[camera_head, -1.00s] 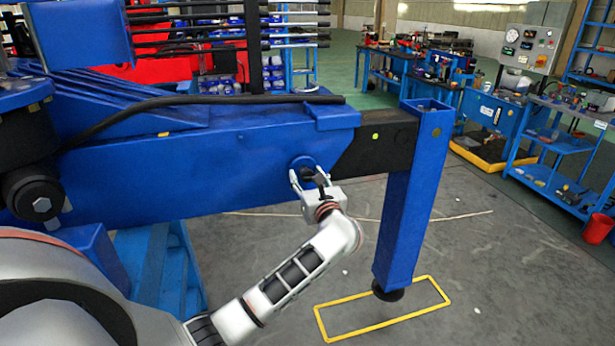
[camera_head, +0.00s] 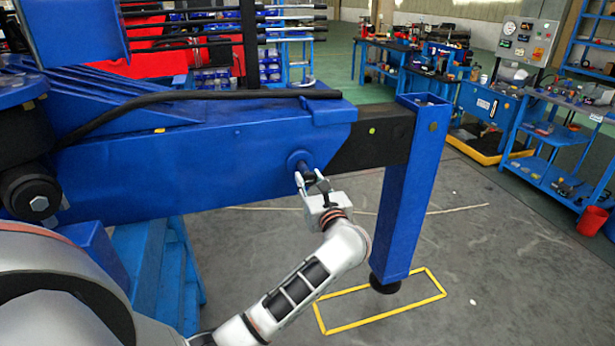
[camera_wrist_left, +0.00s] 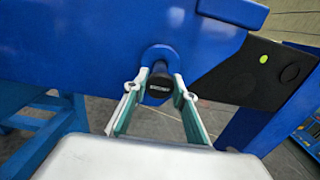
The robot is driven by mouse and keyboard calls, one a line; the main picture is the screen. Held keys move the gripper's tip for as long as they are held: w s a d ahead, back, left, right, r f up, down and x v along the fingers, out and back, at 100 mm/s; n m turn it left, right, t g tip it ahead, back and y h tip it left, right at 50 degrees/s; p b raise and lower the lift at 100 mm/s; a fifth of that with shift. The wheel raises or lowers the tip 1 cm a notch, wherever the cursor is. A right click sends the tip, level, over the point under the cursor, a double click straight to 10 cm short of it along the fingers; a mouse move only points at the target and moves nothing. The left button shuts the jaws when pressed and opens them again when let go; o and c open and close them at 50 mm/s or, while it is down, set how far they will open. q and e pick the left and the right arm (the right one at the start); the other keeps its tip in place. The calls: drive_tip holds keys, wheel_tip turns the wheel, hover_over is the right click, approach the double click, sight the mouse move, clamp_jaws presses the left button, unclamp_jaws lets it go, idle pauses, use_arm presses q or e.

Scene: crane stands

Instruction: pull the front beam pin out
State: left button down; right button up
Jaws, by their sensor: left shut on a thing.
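The front beam pin (camera_head: 306,170) is a dark rod standing out of a round blue boss (camera_head: 297,159) on the side of the blue beam (camera_head: 200,160). A length of it shows between the boss and my fingers. My left gripper (camera_head: 313,182) is shut on its outer end. In the left wrist view, the pin's black labelled end (camera_wrist_left: 160,84) sits between the two fingers of my left gripper (camera_wrist_left: 157,92), with the boss behind it. How much of the pin is still inside the beam is hidden. My right gripper is not in view.
A black inner beam (camera_head: 370,142) runs right into an upright blue leg (camera_head: 409,190). Its foot stands over a yellow floor frame (camera_head: 398,322). A black hose (camera_head: 200,97) lies along the beam's top. Grey floor (camera_head: 500,260) is open to the right; workbenches stand behind.

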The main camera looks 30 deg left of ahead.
use_arm(q)
drive_tip(key=c, duration=1.8)
unclamp_jaws()
drive_tip(key=shift+d+f, duration=0.2)
drive_tip(key=shift+o, duration=0.9)
drive_tip(key=shift+s+r, duration=0.2)
drive_tip(key=v, duration=1.2)
